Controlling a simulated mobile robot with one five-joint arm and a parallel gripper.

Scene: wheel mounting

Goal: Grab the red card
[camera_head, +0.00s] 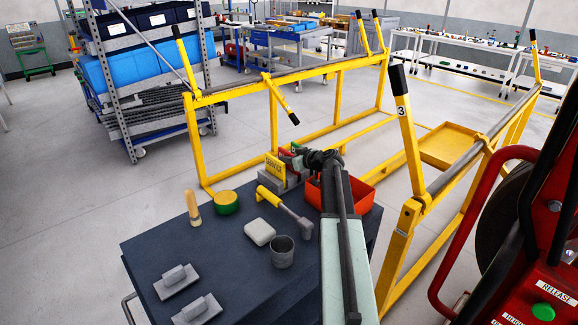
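A red card (285,154) stands in a grey holder (294,181) at the back of the dark workbench top, behind a yellow card (275,166) with dark lettering. A bit of green (297,147) shows beside it, perhaps another card. The red card is mostly hidden by the yellow card and the holder. My gripper (318,159) is a dark shape at the end of my pale arm, just right of the cards and over the holder's right side. Its fingers are too small and dark to tell open from shut, or whether it touches a card.
A red-orange bin (358,194) is right of my gripper. A yellow frame (404,225) stands behind.

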